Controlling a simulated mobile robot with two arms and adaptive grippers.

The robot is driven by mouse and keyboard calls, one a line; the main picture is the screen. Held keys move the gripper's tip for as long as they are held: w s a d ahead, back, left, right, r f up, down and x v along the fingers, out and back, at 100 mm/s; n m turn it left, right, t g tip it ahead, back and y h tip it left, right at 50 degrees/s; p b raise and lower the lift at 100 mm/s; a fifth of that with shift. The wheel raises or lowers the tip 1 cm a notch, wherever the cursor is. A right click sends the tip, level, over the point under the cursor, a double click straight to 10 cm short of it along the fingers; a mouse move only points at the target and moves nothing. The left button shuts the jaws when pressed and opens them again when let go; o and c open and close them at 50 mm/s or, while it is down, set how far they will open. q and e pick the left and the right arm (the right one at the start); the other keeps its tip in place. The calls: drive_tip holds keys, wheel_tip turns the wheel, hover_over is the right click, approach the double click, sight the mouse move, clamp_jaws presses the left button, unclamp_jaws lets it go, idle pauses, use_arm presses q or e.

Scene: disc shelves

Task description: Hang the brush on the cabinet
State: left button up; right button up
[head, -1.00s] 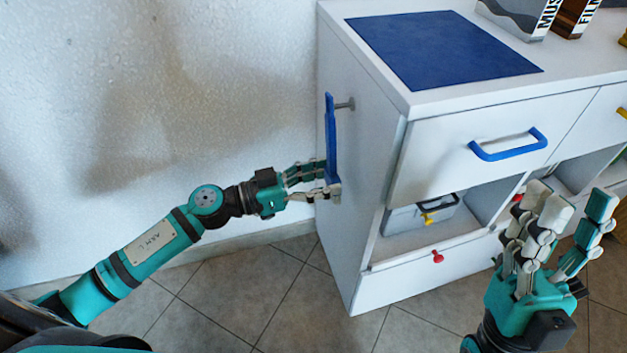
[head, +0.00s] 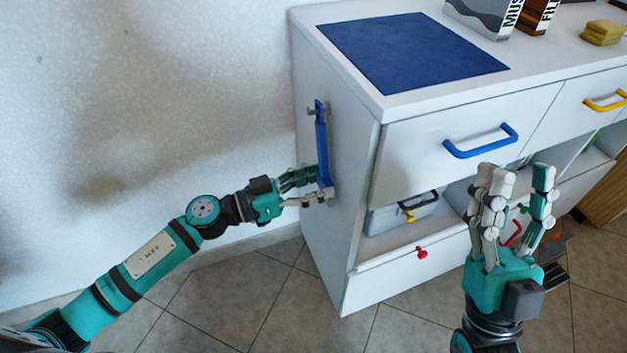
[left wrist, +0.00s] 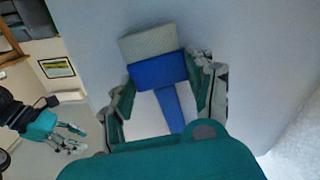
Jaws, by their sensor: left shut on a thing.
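The blue brush (head: 322,145) stands upright beside the cabinet's left side (head: 345,150). My left gripper (head: 324,182) is shut on its lower part. A grey peg (head: 311,111) on that side shows at the brush's upper end, with parts visible on both sides of the handle. I cannot tell whether it passes through the handle. In the left wrist view the brush (left wrist: 157,70) has a pale bristle block and a handle running down between the fingers (left wrist: 165,95). My right gripper (head: 515,185) is open and empty, in front of the cabinet.
A blue mat (head: 412,52) lies on the cabinet top, with books (head: 490,15) and yellow sponges (head: 602,32) farther right. The front has a drawer with a blue handle (head: 480,142) and a grey box (head: 400,213) in an open compartment. A wall (head: 150,100) is at left.

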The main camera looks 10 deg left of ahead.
use_arm(q)
drive_tip(key=shift+d+f+p, duration=0.1)
drive_tip(key=shift+f+p, duration=0.05)
drive_tip(key=shift+p, duration=0.15)
use_arm(e)
drive_tip(key=shift+w+a+f+g+h, duration=0.1)
drive_tip(key=shift+w+f+g+h, duration=0.05)
drive_tip(key=shift+w+f+g, duration=0.4)
drive_tip(key=shift+w+a+f+g+h, duration=0.1)
drive_tip(key=shift+w+f+g+h, duration=0.2)
drive_tip(key=shift+w, duration=0.4)
use_arm(q)
drive_tip(key=o, duration=1.2)
use_arm(e)
drive_tip(key=shift+r, duration=0.1)
use_arm(q)
drive_tip(key=v, duration=1.2)
